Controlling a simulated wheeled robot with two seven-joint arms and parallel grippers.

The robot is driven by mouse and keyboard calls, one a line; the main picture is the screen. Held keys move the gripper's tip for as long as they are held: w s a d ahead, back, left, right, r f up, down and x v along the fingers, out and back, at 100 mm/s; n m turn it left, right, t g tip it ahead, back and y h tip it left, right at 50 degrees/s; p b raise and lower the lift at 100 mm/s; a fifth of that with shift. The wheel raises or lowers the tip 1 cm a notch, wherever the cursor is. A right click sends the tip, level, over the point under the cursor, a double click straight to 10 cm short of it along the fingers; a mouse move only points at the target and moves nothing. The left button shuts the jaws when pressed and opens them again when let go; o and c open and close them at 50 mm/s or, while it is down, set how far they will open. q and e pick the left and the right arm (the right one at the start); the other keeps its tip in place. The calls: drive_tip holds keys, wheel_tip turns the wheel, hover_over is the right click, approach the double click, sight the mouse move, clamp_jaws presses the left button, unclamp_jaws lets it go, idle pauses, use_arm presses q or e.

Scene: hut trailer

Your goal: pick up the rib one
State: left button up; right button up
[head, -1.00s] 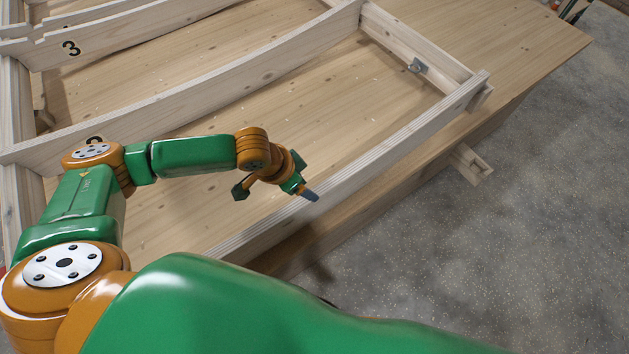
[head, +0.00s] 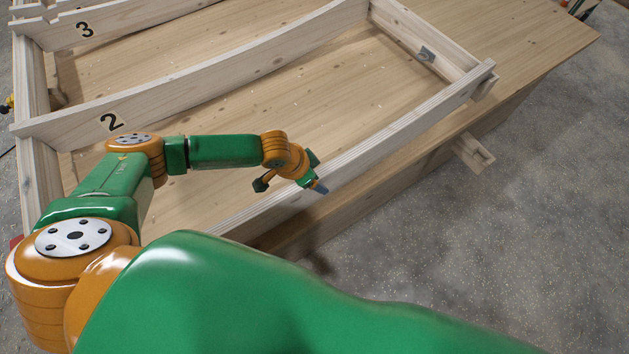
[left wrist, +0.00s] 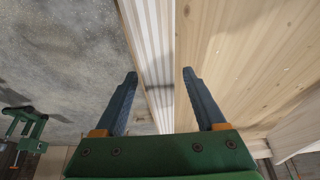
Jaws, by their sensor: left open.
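The nearest pale rib (head: 405,130) runs along the front of the wooden frame, from lower left to upper right. No number shows on it; the ribs behind carry 2 and 3, so I take it as rib one. My left gripper (head: 291,187) is open over this rib, one blue finger at its outer side. In the left wrist view the rib's striped plywood edge (left wrist: 157,40) runs between the open fingers of the left gripper (left wrist: 160,76). I cannot tell whether a finger touches it. The arm hides part of the rib's near end. My right gripper is not in view.
Rib 2 (head: 235,70) and rib 3 (head: 100,22) stand behind, across the wooden table (head: 540,45). A side board (head: 415,42) with a metal bracket meets the right end. A wooden piece (head: 473,152) juts out below. Grey floor (head: 480,260) is open at the right.

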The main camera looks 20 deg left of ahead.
use_arm(q)
drive_tip(key=shift+c, duration=0.2)
clamp_jaws()
idle(1.2)
